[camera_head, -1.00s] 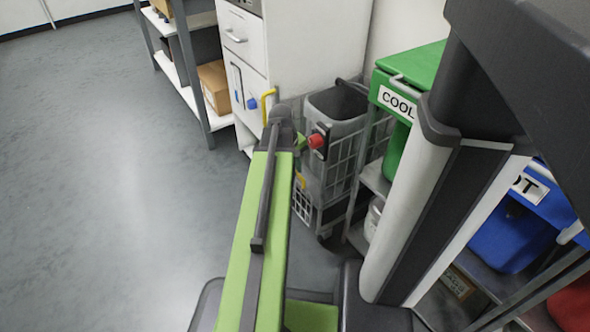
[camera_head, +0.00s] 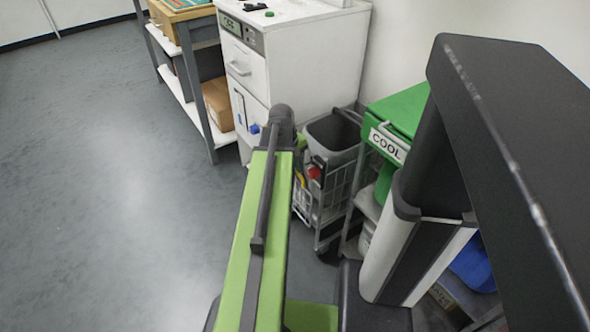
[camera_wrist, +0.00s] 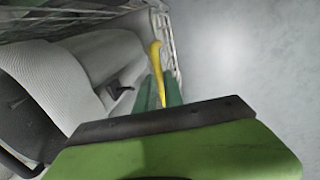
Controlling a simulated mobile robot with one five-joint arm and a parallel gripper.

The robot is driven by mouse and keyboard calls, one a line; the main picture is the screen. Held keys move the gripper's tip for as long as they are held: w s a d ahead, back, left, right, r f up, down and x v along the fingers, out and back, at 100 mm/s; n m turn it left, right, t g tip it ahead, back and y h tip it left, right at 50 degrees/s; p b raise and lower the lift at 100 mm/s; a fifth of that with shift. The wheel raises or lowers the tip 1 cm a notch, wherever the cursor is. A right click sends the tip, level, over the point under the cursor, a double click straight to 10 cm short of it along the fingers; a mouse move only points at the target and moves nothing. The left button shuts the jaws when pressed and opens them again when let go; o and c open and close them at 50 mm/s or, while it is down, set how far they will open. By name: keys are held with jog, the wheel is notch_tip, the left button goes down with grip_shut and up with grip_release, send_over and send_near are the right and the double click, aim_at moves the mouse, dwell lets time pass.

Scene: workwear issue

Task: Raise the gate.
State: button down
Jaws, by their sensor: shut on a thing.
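A yellow handle (camera_wrist: 157,75) stands between the green fingers (camera_wrist: 158,93) of my gripper in the wrist view, and they are closed on it. In the head view, a small bit of yellow (camera_head: 300,179) shows beside my arm at the front left of the wire cart (camera_head: 338,190). A mesh panel (camera_head: 302,200) below it looks like the gate. My gripper is mostly hidden behind my green arm there. How far the gate is raised cannot be told.
A grey bin (camera_head: 333,133) sits in the cart; its ribbed side (camera_wrist: 70,75) fills the wrist view's left. A white cabinet (camera_head: 290,55) stands behind. A green COOL bin (camera_head: 400,115) is to the right. The floor at left is clear.

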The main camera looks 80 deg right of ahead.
notch_tip(320, 180, up, 5)
jog(key=p, duration=0.3)
jog(key=shift+r, duration=0.1)
jog(key=shift+d, duration=0.15)
jog(key=c, duration=1.5)
grip_release()
jog(key=shift+o, duration=0.2)
notch_tip(320, 180, up, 17)
jog(key=w+a+p, duration=0.2)
jog(key=p, duration=1.5)
jog(key=shift+w+a, duration=0.25)
jog(key=shift+a, duration=0.05)
